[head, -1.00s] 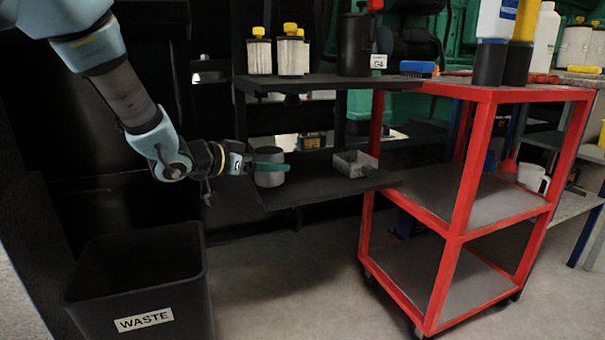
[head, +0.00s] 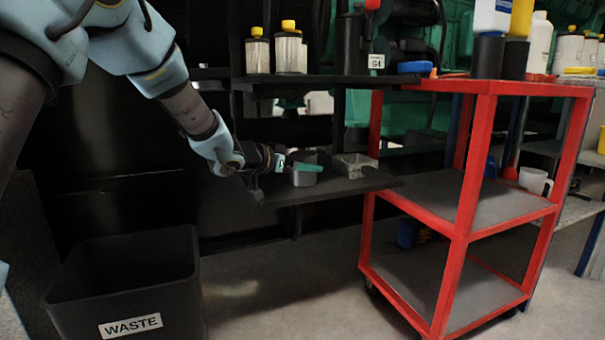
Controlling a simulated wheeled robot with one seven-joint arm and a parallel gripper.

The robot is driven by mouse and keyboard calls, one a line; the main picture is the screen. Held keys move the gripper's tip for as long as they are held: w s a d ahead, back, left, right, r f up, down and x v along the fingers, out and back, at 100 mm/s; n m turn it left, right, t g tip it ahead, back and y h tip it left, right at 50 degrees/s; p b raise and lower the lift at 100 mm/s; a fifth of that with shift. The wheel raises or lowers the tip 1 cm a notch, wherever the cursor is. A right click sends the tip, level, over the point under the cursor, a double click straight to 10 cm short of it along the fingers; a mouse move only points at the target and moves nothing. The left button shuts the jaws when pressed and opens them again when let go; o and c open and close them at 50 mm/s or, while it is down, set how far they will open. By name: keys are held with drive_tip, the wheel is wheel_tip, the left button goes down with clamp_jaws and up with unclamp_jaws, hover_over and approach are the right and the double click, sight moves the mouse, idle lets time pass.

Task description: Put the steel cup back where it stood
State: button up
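The steel cup (head: 304,179) is a small grey metal cup at the left part of the lower black shelf (head: 345,187). My gripper (head: 305,167) reaches in from the left, with a green finger across the cup's upper part. It looks shut on the cup; the far finger is hidden. The cup looks upright, at or just above the shelf surface; I cannot tell whether it touches. A small grey metal tray (head: 355,165) sits to its right on the same shelf.
A red cart (head: 475,150) stands to the right. A black waste bin (head: 125,285) stands on the floor at left. Shelf room between cup and tray is narrow.

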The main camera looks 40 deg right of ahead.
drive_tip(key=o, duration=1.5)
drive_tip(key=shift+c, duration=0.2)
drive_tip(key=shift+a+r, duration=0.15)
drive_tip(key=p+v, duration=0.4)
drive_tip(key=v, duration=0.7)
drive_tip(key=shift+a+r, duration=0.1)
drive_tip(key=shift+a, duration=0.25)
